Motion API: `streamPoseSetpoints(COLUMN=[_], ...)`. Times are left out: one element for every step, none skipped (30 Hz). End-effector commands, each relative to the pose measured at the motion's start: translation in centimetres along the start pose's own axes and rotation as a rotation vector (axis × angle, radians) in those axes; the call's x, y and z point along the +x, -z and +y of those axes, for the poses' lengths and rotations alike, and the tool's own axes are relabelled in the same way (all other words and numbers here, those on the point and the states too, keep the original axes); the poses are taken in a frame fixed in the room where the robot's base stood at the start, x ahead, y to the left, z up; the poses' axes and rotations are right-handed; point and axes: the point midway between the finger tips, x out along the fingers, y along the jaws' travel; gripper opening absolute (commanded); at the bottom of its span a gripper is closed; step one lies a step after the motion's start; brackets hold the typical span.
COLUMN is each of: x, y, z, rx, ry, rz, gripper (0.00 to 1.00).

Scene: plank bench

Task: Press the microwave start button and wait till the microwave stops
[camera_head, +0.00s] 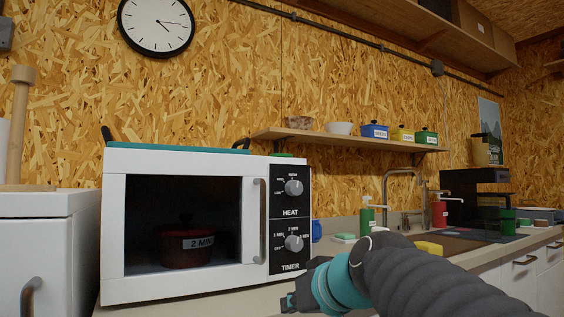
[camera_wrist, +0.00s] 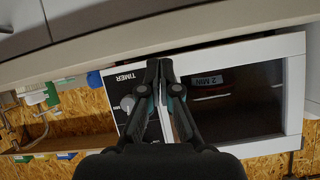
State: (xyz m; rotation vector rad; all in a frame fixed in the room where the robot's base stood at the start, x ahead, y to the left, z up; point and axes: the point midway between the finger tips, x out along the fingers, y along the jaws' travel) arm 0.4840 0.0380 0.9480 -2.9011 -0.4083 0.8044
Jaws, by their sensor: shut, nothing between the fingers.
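The white microwave (camera_head: 150,297) stands on the counter with its door shut. Behind its dark window is a red pot (camera_head: 187,247) labelled "2 MIN"; the pot's label also shows in the wrist view. The black panel at the right has a HEAT knob (camera_head: 294,187) and a TIMER knob (camera_head: 294,243). No separate start button can be made out. My gripper (camera_head: 290,302) is low in front of the panel's lower edge. In the wrist view my gripper (camera_wrist: 161,64) is shut and empty, in front of the door handle and beside the timer knob (camera_wrist: 128,104). Contact cannot be told.
A teal item (camera_head: 180,150) lies on top of the microwave. A wall shelf (camera_head: 350,139) with bowls and labelled boxes hangs at the back. Bottles, a yellow sponge (camera_head: 429,248), a sink and a black coffee machine (camera_head: 470,195) stand to the right. A white cabinet (camera_head: 35,260) is at the left.

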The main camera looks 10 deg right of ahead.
Motion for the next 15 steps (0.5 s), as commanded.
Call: streamPoseSetpoints(x=[0.6, 0.6, 0.5, 0.4, 0.2, -0.1, -0.4, -0.7, -1.2, -1.6, -2.0, -2.6, -3.0, -3.4, -4.0], y=[3.4, 5.6, 8.4, 10.5, 12.5, 15.1, 17.0, 18.7, 20.9, 22.4, 23.8, 25.5, 26.6, 27.6, 28.6], z=[0.4, 0.5, 0.7, 0.8, 1.0, 1.3, 1.5, 1.7, 2.1, 2.4, 2.6, 2.9, 3.2, 3.4, 3.6], rx=[-0.01, -0.02, -0.033, -0.043, -0.053, -0.067, -0.078, -0.088, -0.103, -0.112, -0.122, -0.133, -0.141, -0.149, -0.157], ry=[0.018, 0.029, 0.042, 0.051, 0.058, 0.065, 0.069, 0.073, 0.076, 0.077, 0.077, 0.077, 0.075, 0.074, 0.073], rz=[0.078, 0.124, 0.188, 0.236, 0.285, 0.348, 0.396, 0.443, 0.502, 0.545, 0.586, 0.635, 0.67, 0.701, 0.738], gripper=[0.0, 0.0, 0.0, 0.0, 0.0, 0.0, 0.0, 0.0, 0.0, 0.0, 0.0, 0.0, 0.0, 0.0, 0.0])
